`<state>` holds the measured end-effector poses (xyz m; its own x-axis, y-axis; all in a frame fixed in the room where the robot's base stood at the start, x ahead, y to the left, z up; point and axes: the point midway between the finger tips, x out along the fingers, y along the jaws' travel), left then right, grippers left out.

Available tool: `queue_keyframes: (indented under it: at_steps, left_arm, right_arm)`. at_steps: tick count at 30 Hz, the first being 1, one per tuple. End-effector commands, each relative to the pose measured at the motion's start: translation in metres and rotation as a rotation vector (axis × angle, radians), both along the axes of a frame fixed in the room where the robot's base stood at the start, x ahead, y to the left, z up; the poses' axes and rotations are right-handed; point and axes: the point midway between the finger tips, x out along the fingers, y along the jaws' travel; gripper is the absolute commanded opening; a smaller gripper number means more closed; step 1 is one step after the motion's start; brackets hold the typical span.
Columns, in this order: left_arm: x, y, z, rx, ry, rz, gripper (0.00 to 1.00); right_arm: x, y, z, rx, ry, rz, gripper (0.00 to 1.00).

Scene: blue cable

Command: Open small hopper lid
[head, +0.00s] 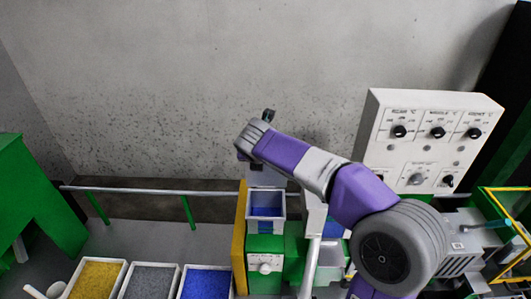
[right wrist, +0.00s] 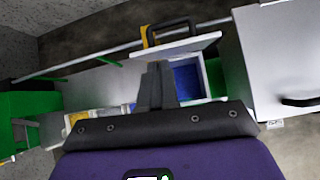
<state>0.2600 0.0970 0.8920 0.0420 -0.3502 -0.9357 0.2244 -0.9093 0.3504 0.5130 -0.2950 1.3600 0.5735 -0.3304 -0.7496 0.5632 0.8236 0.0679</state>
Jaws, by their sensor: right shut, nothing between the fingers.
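The small white hopper (head: 282,207) stands at the centre of the head view, its top uncovered and blue material (head: 265,211) showing inside. In the right wrist view, a white lid (right wrist: 176,48) with a black handle (right wrist: 168,30) is tilted up beside an opening with blue inside (right wrist: 187,80). My right gripper (right wrist: 155,68) is shut and empty, its fingertips close to the lid's lower edge; I cannot tell whether they touch it. In the head view my right arm covers its fingers and much of the area behind the hopper. My left gripper is not in view.
Trays of yellow (head: 97,280), grey (head: 150,283) and blue pellets (head: 207,283) stand at the lower left. A white control panel (head: 430,140) with several knobs stands at right. A metal rail (head: 150,191) runs behind. A yellow post (head: 239,240) stands beside the hopper.

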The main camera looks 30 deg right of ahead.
Motion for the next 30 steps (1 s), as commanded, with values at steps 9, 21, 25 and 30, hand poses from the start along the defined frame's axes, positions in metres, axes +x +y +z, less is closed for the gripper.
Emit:
queue_keyframes:
  at_steps: [9,21,25,30]
  left_arm:
    - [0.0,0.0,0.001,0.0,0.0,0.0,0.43]
    - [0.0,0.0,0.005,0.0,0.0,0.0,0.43]
    - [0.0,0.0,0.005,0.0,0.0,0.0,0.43]
    - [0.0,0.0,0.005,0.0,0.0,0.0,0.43]
  right_arm:
    - [0.007,-0.023,0.007,-0.082,0.009,0.032,0.0]
    - [0.046,-0.047,-0.04,-0.079,0.007,0.032,0.0]
    - [0.05,-0.05,-0.047,-0.078,0.006,0.032,0.0]
    - [0.052,-0.051,-0.048,-0.077,0.004,0.033,0.0]
